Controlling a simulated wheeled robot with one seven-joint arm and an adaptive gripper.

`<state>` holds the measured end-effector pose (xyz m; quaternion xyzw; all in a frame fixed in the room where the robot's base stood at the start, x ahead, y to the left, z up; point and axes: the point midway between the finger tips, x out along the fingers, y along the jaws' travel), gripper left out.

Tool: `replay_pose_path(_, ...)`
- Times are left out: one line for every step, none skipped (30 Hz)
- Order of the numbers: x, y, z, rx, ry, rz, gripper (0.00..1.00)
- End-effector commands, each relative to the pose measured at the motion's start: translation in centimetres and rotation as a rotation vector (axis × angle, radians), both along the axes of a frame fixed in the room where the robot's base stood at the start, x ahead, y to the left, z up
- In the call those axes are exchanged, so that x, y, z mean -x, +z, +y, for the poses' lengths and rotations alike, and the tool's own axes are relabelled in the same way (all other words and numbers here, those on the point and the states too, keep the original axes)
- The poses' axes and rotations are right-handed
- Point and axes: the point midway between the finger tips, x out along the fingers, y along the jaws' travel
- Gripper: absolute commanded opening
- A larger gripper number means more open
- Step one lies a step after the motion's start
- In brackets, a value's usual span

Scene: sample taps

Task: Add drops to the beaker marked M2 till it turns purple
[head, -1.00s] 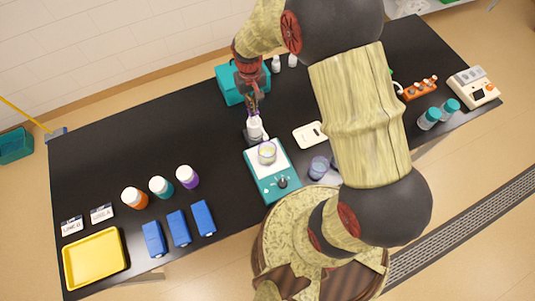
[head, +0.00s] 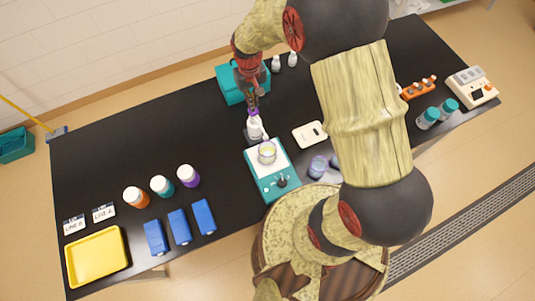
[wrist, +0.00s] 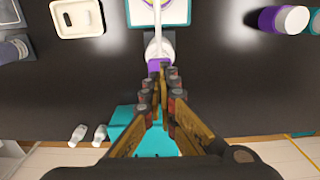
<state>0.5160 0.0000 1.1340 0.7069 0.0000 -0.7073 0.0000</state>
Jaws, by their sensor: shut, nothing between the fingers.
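A clear beaker (head: 267,153) with pale yellow liquid stands on the white top of a teal stirrer (head: 273,182). I cannot read a mark on it. Behind it stands a white dispenser (head: 254,130) with a purple top (head: 252,112); in the wrist view, the white dispenser body (wrist: 158,48) reaches toward the stirrer plate (wrist: 176,12). My gripper (head: 252,99) is shut and empty, just above and behind the purple top. In the wrist view, my gripper's fingertips (wrist: 162,78) are close to the purple top (wrist: 157,65); I cannot tell whether they touch.
A bluish glass (head: 318,166) stands right of the stirrer, near my arm. A teal box (head: 229,86) is behind my gripper. Orange (head: 136,197), teal (head: 161,186) and purple (head: 188,176) bottles stand left, beside blue blocks (head: 179,228) and a yellow tray (head: 97,256).

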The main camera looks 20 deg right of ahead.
Motion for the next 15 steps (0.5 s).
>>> replay_pose_path(0.0, 0.2, 0.0, 0.000, 0.000, -0.001, 0.00)
replay_pose_path(0.0, 0.3, 0.0, 0.000, 0.000, -0.001, 0.00)
replay_pose_path(0.0, 0.6, 0.0, 0.000, 0.000, -0.001, 0.00)
replay_pose_path(0.0, 0.8, 0.0, 0.000, 0.000, -0.001, 0.00)
replay_pose_path(0.0, 1.1, 0.0, 0.000, 0.000, -0.001, 0.00)
replay_pose_path(0.0, 1.5, 0.0, 0.000, 0.000, -0.001, 0.00)
replay_pose_path(0.0, 1.8, 0.0, 0.000, 0.000, -0.001, 0.00)
replay_pose_path(0.0, 2.0, 0.0, 0.000, 0.000, -0.001, 0.00)
replay_pose_path(0.0, 2.4, 0.0, 0.000, 0.000, 0.000, 0.00)
replay_pose_path(0.0, 2.7, 0.0, 0.000, 0.000, 0.000, 0.00)
replay_pose_path(0.0, 3.0, 0.0, 0.000, 0.000, -0.001, 0.00)
replay_pose_path(0.0, 3.3, 0.0, 0.000, 0.000, -0.001, 0.00)
replay_pose_path(0.0, 3.6, 0.0, 0.000, 0.000, -0.001, 0.00)
replay_pose_path(0.0, 3.9, 0.0, 0.000, 0.000, -0.001, 0.00)
replay_pose_path(0.0, 4.2, 0.0, 0.000, 0.000, -0.002, 0.00)
